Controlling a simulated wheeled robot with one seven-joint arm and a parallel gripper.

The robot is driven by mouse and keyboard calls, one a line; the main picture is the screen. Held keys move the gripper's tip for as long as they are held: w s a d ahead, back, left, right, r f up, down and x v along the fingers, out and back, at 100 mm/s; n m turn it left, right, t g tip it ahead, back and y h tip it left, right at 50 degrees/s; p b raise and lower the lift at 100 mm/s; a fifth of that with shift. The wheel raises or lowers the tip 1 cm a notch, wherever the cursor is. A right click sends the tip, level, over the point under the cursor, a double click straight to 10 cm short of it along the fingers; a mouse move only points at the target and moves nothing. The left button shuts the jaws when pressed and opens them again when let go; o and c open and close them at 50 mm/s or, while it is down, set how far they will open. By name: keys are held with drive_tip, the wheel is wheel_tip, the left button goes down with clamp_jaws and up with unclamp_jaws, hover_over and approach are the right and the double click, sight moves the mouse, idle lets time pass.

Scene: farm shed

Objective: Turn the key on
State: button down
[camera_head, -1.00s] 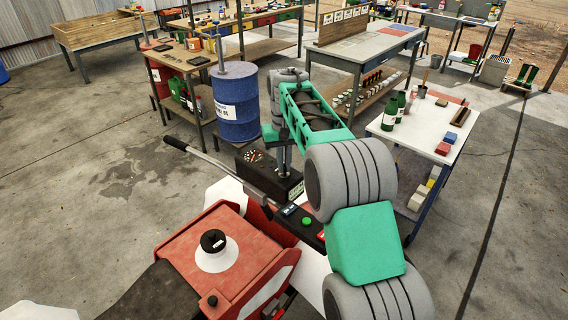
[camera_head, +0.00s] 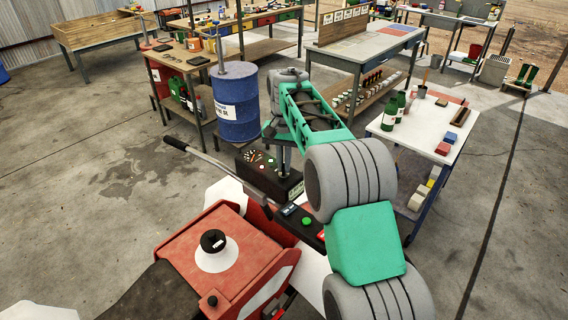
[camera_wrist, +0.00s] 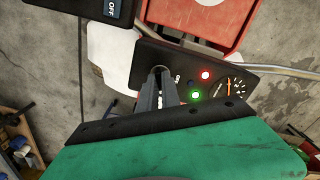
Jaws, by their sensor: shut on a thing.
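The black control panel (camera_wrist: 183,72) carries a round key switch (camera_wrist: 158,71) with an "ON" label beside it. My gripper (camera_wrist: 159,80) points down at this switch, its fingers close together and shut on the key. The key itself is hidden between the fingers. A red light (camera_wrist: 205,75) and a green light (camera_wrist: 195,96) glow on the panel, beside a gauge (camera_wrist: 236,86). In the head view the panel (camera_head: 262,180) sits at the front of the red machine, and my gripper comes down on it from above, mostly hidden behind my wrist.
The red machine body (camera_head: 225,250) with a black-and-white knob is in front. A long metal lever (camera_head: 210,163) sticks out left of the panel. A blue barrel (camera_head: 237,100) stands behind, and a white-topped table (camera_head: 420,130) with bottles stands at the right.

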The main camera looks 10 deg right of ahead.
drive_tip(key=c, duration=1.6)
unclamp_jaws()
drive_tip(key=shift+o, duration=0.2)
drive_tip(key=shift+r, duration=0.15)
wheel_tip(320, 180, up, 8)
drive_tip(key=shift+f+b, duration=0.2)
drive_tip(key=shift+b, duration=0.35)
